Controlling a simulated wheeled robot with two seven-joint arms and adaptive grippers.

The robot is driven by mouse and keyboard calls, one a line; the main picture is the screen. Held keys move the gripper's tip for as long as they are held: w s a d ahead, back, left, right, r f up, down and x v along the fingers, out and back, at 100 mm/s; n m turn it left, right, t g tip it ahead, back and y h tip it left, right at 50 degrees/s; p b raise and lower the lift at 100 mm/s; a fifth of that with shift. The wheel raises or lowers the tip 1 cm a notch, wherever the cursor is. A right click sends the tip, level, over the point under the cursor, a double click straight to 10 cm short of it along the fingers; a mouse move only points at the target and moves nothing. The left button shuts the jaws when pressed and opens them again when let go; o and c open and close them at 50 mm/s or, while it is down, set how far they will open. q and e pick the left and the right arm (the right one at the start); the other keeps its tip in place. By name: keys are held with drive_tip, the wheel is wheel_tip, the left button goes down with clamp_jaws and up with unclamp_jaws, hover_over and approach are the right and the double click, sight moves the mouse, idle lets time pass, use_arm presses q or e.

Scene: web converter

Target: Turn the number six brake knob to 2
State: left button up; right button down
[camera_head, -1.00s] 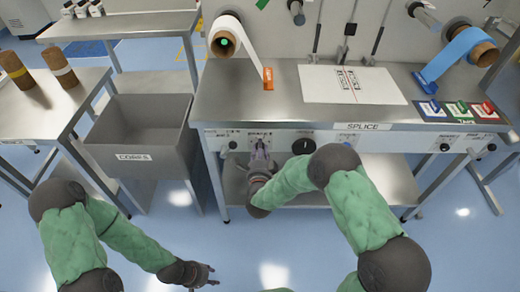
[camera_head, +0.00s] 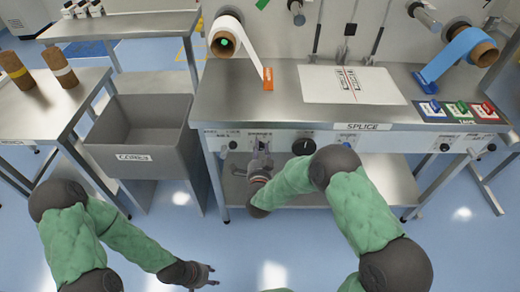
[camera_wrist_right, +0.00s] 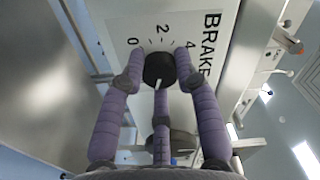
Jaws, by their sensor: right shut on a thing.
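The black brake knob (camera_wrist_right: 158,68) sits on a white panel (camera_wrist_right: 120,30) in the right wrist view. The numbers 0, 2 and 4 are printed around it, with BRAKE beside them. A white mark shows on the knob's near side; I cannot tell which number it is set to. My right gripper (camera_wrist_right: 159,72) is shut on the knob, with two fingers at its sides and a third below. In the head view my right gripper (camera_head: 260,150) is at the table's front panel, hiding the knob. My left gripper (camera_head: 208,274) is open and empty, low over the floor.
Another black knob (camera_head: 303,147) is just right of my right gripper on the panel. A grey cores bin (camera_head: 147,165) stands left of the splice table (camera_head: 250,100). A lower shelf (camera_head: 385,180) runs under the table. The floor in front is clear.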

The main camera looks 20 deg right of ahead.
drive_tip(key=n, duration=0.4)
drive_tip(key=shift+n, duration=0.3)
drive_tip(key=n, duration=0.4)
drive_tip(key=shift+n+p, duration=0.3)
drive_tip(key=shift+p, duration=0.05)
drive_tip(key=n+p, duration=0.1)
drive_tip(key=n, duration=0.4)
drive_tip(key=shift+n, duration=0.3)
drive_tip(key=n+p, duration=0.1)
drive_tip(key=n, duration=0.7)
drive_tip(key=shift+n+p, duration=0.4)
drive_tip(key=n+p, duration=0.1)
drive_tip(key=n, duration=0.3)
drive_tip(key=shift+n, duration=0.4)
drive_tip(key=n+p, duration=0.1)
drive_tip(key=n, duration=0.3)
drive_tip(key=n+p, duration=0.1)
drive_tip(key=n, duration=0.4)
drive_tip(key=shift+f, duration=0.1)
